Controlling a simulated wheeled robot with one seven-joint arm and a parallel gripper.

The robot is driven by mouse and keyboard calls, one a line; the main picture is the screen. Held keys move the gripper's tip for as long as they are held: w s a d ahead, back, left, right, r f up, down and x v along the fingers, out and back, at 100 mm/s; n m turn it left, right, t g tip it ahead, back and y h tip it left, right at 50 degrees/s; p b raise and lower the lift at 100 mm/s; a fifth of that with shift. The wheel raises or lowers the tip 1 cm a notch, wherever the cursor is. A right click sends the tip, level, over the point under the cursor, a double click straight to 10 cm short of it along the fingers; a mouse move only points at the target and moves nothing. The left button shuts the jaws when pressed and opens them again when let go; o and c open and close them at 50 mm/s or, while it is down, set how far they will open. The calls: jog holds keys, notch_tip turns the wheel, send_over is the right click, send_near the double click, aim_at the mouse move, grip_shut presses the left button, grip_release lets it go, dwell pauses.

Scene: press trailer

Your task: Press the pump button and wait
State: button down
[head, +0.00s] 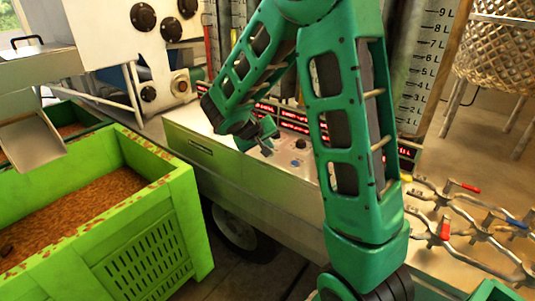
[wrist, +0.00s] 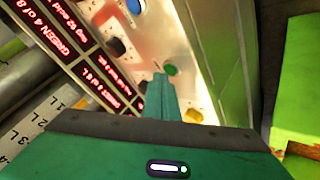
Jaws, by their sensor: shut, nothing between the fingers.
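My gripper (wrist: 160,78) is shut and empty, its green fingers pointing at the control panel (wrist: 160,35). A round green button (wrist: 170,70) shows just beside the fingertips; I cannot tell whether they touch it. A yellow button (wrist: 193,116) is lower right, a black knob (wrist: 117,46) is left, and a blue button (wrist: 133,6) is at the top. Which one is the pump button cannot be read.
Red-lit displays (wrist: 62,45) line the panel's back. A green bin (head: 150,240) of brown grainy material stands left. Pipes with red- and blue-handled valves (head: 445,230) lie right. A litre-marked column (head: 425,70) and a wicker basket (head: 505,50) stand behind.

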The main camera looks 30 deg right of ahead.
jog(key=shift+f, duration=0.4)
dwell(0.7)
dwell(0.3)
jog(key=shift+r, duration=0.8)
jog(key=shift+r, duration=2.55)
notch_tip(320, 180, up, 10)
